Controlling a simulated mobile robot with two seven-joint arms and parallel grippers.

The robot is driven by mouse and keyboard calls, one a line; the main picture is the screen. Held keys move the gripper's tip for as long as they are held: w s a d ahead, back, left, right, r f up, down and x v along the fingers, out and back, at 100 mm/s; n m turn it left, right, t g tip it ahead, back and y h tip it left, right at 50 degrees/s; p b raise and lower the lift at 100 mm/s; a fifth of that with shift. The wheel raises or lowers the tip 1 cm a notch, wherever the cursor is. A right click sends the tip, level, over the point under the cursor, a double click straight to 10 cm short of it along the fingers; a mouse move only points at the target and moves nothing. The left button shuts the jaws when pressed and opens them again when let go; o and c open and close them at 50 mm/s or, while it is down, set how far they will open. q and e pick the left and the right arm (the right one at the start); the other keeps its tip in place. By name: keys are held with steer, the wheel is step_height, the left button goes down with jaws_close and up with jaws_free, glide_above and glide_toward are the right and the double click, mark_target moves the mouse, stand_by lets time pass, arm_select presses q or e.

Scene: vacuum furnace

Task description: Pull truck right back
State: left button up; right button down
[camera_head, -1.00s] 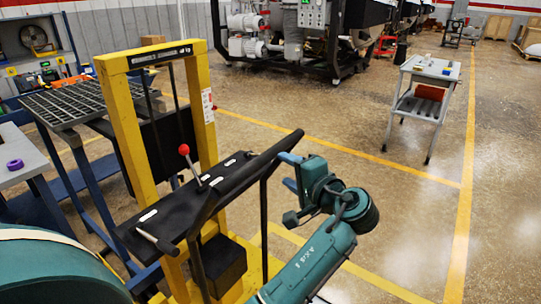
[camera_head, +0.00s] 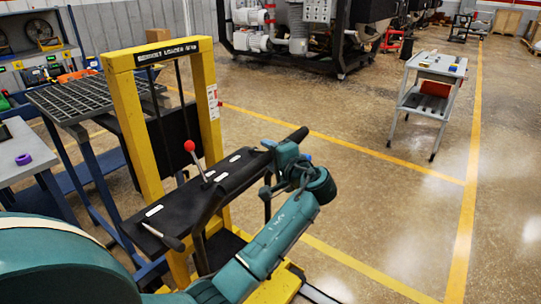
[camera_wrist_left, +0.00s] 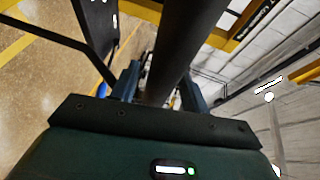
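The truck, a yellow-framed lift loader (camera_head: 128,115) with a black top panel and a red-knobbed lever, stands at the left centre of the head view. Its black handle bar (camera_head: 228,187) slants up to the right. My left gripper (camera_head: 278,152) is at the upper right part of this bar. In the left wrist view the bar (camera_wrist_left: 185,45) runs between the two blue fingers (camera_wrist_left: 158,90). The fingers sit close on both sides; whether they press on it is unclear. My right gripper is not in view.
A slatted-top table (camera_head: 85,98) stands behind the truck at left, with a grey table (camera_head: 25,165) nearer. A small grey cart (camera_head: 425,100) stands at the right. Yellow lines mark the floor (camera_head: 370,200), which is clear right of the truck.

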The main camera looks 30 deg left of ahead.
arm_select(q)
jaws_close()
steer(key=shift+d, duration=0.1)
stand_by(0.4)
